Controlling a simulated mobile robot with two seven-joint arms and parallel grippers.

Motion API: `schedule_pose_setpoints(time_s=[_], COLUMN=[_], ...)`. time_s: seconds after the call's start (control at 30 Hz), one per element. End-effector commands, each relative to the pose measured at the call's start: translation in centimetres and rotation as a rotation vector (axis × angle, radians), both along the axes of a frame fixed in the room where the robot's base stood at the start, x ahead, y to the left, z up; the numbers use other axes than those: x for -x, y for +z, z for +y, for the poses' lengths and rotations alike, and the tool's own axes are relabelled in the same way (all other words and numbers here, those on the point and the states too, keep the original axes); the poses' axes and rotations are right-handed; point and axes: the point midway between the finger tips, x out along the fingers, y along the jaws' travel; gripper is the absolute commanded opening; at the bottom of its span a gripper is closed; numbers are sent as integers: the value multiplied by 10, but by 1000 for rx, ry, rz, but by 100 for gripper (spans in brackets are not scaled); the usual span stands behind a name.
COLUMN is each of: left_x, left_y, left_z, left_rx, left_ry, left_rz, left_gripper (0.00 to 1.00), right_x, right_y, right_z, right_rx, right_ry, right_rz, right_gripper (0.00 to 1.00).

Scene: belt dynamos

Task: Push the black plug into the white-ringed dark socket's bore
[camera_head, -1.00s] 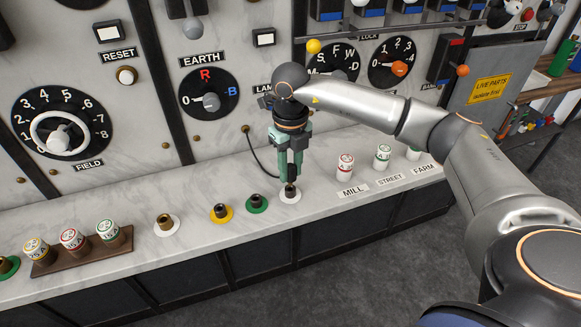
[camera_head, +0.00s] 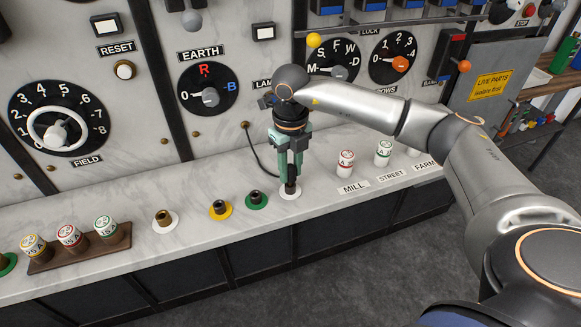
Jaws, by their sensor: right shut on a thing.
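The white-ringed dark socket (camera_head: 290,194) is on the pale marble ledge, right of the green-ringed one. My right gripper (camera_head: 290,178) points straight down over it, shut on the black plug (camera_head: 291,187). The plug is upright, and its lower end is at the socket, inside the white ring's outline. The plug and fingers cover most of the bore, so I cannot tell how deep the plug sits. A black cord (camera_head: 259,160) runs from the panel down behind the gripper. My left gripper is out of view.
Left along the ledge are a green-ringed socket (camera_head: 256,200), a yellow-ringed socket (camera_head: 220,209) and a white-ringed brass socket (camera_head: 163,219). A brown rack (camera_head: 85,255) holds labelled fuses. White fuses (camera_head: 345,163) stand to the right behind name plates. The upright panel is close behind.

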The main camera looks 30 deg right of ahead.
Motion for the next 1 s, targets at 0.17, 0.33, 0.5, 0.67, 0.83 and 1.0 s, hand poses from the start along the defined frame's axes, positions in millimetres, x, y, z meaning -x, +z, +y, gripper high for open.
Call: schedule_pose_setpoints(time_s=[0.17, 0.33, 0.5, 0.67, 0.83, 1.0], left_x=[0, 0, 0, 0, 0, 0], left_y=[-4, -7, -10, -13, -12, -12], left_z=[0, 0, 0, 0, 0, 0], left_rx=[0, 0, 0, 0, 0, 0], left_ry=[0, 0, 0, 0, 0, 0], left_rz=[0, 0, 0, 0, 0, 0], left_gripper=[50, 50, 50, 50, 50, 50], right_x=[0, 0, 0, 0, 0, 0], right_y=[-6, -10, -14, -18, -18, -18], right_z=[0, 0, 0, 0, 0, 0], right_rx=[0, 0, 0, 0, 0, 0], right_ry=[0, 0, 0, 0, 0, 0], right_rz=[0, 0, 0, 1, 0, 1], right_gripper=[0, 0, 0, 0, 48, 67])
